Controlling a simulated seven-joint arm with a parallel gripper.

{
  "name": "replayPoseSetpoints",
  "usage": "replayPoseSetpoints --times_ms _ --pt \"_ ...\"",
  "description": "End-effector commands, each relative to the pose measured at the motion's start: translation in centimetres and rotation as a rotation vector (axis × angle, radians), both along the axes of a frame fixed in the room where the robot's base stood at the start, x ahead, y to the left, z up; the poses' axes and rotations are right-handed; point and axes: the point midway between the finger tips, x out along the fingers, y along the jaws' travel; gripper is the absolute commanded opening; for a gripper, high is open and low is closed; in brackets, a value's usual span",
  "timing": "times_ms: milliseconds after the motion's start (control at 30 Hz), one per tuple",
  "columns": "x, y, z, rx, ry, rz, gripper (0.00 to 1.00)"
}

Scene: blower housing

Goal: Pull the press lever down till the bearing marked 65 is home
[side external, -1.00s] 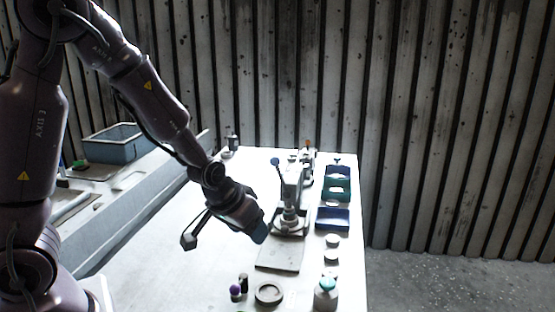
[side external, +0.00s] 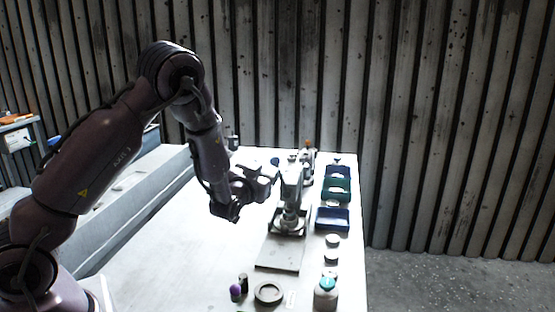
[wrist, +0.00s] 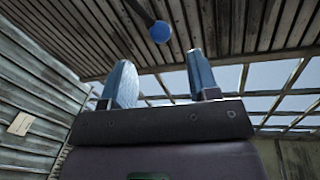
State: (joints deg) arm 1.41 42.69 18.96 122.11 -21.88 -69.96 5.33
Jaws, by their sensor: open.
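The arbor press (side external: 291,185) stands upright on the white table. Its lever shows in the wrist view as a dark rod (wrist: 141,9) ending in a blue ball knob (wrist: 160,32). My gripper (wrist: 160,62) is open, with two blue fingers apart and nothing between them. The knob is just beyond the fingertips, roughly centred between them and not gripped. In the side view my gripper (side external: 272,172) is close to the left of the press head, by the knob (side external: 275,161). A round pale piece (side external: 290,223) sits under the ram; I cannot read a 65 on it.
Blue (side external: 332,219) and green bins (side external: 337,194) stand right of the press. A teal-capped bottle (side external: 325,294), a dark ring (side external: 268,294) and a purple-topped item (side external: 235,291) are near the front. The table's left part is clear.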

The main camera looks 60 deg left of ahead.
Motion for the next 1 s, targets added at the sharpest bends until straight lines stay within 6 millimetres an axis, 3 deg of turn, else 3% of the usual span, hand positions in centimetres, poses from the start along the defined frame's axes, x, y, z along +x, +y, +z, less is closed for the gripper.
replayPoseSetpoints --times_ms 200,400,600,900,1000 --pt "3.9 2.7 0.0 0.002 0.001 0.001 0.55" --pt "6.5 4.4 0.0 0.001 0.001 0.000 0.55" --pt "7.7 5.2 0.0 -0.001 0.002 0.000 0.55" --pt "7.8 5.2 0.0 -0.002 0.003 0.000 0.55" --pt "7.8 5.2 0.0 -0.002 0.003 0.000 0.34"
